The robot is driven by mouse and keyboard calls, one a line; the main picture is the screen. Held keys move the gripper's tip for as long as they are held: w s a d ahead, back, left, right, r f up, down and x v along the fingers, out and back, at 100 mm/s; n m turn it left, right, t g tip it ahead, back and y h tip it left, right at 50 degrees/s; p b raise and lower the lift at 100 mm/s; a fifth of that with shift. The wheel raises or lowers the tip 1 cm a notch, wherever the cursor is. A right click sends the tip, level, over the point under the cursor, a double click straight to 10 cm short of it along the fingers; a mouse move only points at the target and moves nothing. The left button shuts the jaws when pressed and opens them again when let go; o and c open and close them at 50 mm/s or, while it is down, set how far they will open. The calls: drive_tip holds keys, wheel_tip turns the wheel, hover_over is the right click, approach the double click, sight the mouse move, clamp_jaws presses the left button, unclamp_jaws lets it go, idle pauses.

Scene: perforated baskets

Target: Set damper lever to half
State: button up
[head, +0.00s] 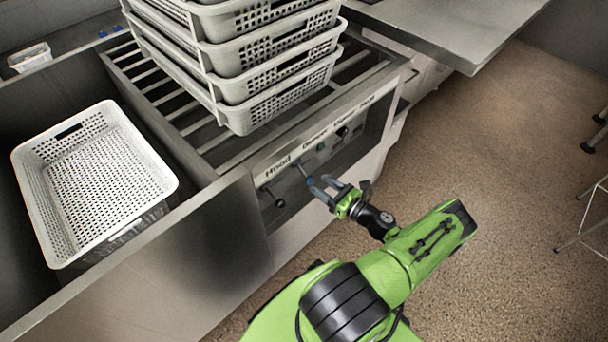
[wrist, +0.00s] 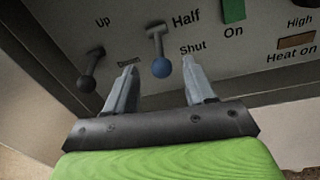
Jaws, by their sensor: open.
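The damper lever (wrist: 155,45) has a grey shaft and a blue ball knob (wrist: 161,67). It hangs downward from its pivot on the front panel. The label Half is right of the pivot, and Shut is right of the shaft, just above the knob's height. In the head view the blue knob (head: 309,181) is just left of my gripper (head: 322,187). My gripper is open, its fingertips pointing at the panel. In the wrist view the knob appears between the two fingers; I cannot tell how deep it sits between them, and no contact shows.
A black-knobbed lever (wrist: 86,84) is left of the blue one, near the label Up. A green switch (wrist: 234,10) and a brown switch (wrist: 296,41) are to the right. Stacked baskets (head: 262,105) stand above the panel. Another basket (head: 37,205) is at left.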

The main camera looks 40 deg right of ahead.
sight(312, 178)
drive_tip(key=w, duration=0.5)
drive_tip(key=w+a+b, duration=0.1)
drive_tip(key=w, duration=0.1)
drive_tip(key=shift+w, duration=0.25)
clamp_jaws()
